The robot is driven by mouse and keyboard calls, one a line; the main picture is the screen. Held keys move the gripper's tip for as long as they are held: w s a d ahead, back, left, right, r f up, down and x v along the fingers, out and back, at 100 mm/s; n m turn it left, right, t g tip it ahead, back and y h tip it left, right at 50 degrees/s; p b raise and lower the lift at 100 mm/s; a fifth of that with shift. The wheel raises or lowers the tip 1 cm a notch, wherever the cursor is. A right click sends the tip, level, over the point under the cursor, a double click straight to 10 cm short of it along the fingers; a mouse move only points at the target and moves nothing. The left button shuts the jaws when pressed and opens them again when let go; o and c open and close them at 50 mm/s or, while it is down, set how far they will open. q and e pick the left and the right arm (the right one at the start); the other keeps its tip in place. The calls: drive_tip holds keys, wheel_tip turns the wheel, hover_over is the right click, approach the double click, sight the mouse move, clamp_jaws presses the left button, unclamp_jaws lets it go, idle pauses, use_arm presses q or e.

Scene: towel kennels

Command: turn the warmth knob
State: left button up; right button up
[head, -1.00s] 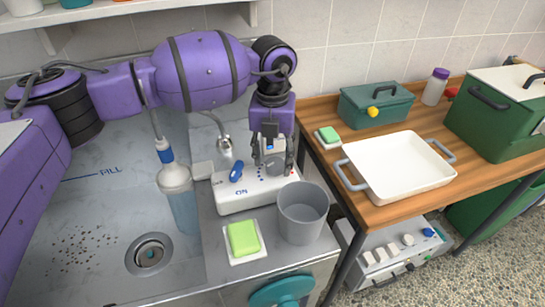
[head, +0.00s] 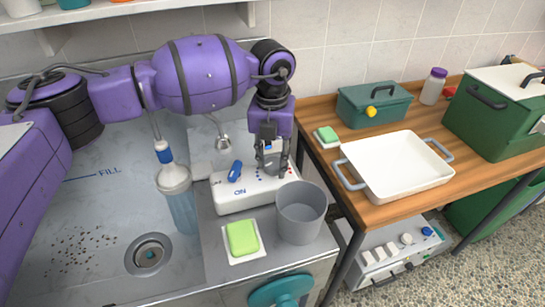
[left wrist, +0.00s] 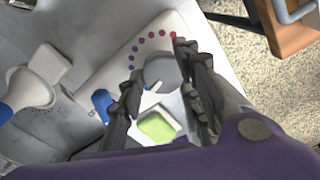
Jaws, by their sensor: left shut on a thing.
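The warmth knob is a grey round knob with a white pointer mark; it shows between my fingers in the left wrist view (left wrist: 160,70). An arc of dots running from purple to red lies around it. It sits on a white control box (head: 236,196) beside the sink. My left gripper (head: 271,163) points down over the right part of the box, shut on the knob with a finger on either side. In the head view the fingers hide most of the knob. A blue switch (head: 235,171) marked ON is left of the knob. My right gripper is not in view.
A grey bucket (head: 301,212) stands close in front of the box, with a green sponge (head: 242,238) beside it. The sink (head: 95,215) is at left; a wooden table (head: 390,214) with a white tray is at right.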

use_arm(q)
drive_tip(key=m, duration=0.4)
drive_tip(key=shift+w+a+m+p, duration=0.15)
drive_tip(key=shift+a+m+p, duration=0.1)
drive_tip(key=shift+m+p, duration=0.05)
drive_tip(key=m, duration=0.4)
drive_tip(key=shift+w, duration=0.15)
drive_tip(key=m, duration=0.5)
drive_tip(key=shift+d+m, duration=0.15)
drive_tip(key=shift+m, duration=0.15)
drive_tip(key=shift+w+d+r+m+b, duration=0.1)
drive_tip(key=shift+m+b, duration=0.15)
drive_tip(key=shift+m, duration=0.45)
drive_tip(key=shift+d+r+m+b, duration=0.1)
drive_tip(key=shift+m+b, duration=0.15)
drive_tip(key=shift+m, duration=0.45)
drive_tip(key=o, duration=0.8)
drive_tip(key=shift+o, duration=1.1)
drive_tip(key=shift+f, duration=0.15)
